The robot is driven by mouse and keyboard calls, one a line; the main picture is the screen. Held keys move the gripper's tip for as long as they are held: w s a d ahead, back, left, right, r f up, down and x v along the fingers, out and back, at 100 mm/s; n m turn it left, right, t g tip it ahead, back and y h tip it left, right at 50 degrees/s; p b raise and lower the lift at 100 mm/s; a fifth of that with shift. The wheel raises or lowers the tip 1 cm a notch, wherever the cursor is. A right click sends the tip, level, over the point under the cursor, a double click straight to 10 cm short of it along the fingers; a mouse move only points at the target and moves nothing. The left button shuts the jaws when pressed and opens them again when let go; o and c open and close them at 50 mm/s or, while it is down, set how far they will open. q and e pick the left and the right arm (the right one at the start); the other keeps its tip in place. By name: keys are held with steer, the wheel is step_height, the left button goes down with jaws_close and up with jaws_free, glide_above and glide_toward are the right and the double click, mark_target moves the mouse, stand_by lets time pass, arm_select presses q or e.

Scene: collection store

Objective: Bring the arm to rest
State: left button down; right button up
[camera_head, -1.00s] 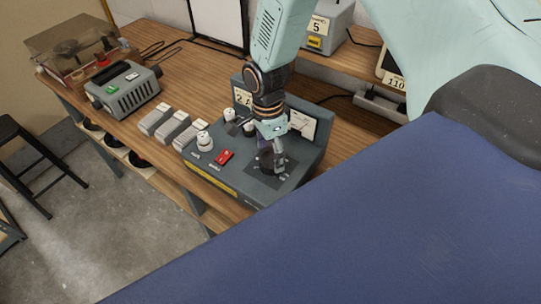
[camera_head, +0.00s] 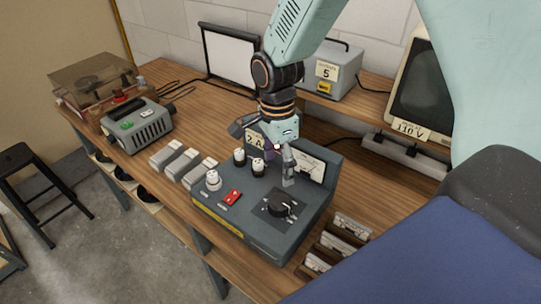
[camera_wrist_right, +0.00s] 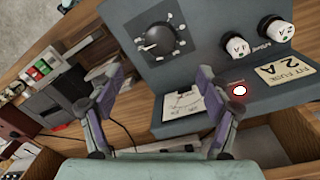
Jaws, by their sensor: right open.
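My right gripper (camera_head: 264,156) hangs over the back part of a grey bench unit (camera_head: 250,228). Its fingers are apart and hold nothing. In the right wrist view the same gripper (camera_wrist_right: 160,78) is open, with the unit beyond its fingers. A black rotary knob (camera_head: 281,205) sits on the unit's top, clear of the fingers in the head view; it also shows in the wrist view (camera_wrist_right: 158,38). My left gripper is not in view.
The unit has white-topped fuse holders (camera_head: 213,181), a red switch (camera_head: 233,197) and a lit lamp (camera_wrist_right: 239,90). Grey blocks (camera_head: 183,163) stand left, label-fronted pieces (camera_head: 352,225) right. A grey box (camera_head: 330,72) and a monitor (camera_head: 412,88) stand behind.

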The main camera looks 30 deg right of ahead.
mark_target(279, 201)
steer(key=f, duration=1)
steer(key=shift+s+f, duration=0.35)
steer(key=shift+s, duration=0.05)
steer(key=shift+a+f, duration=0.1)
steer(key=shift+f, duration=0.55)
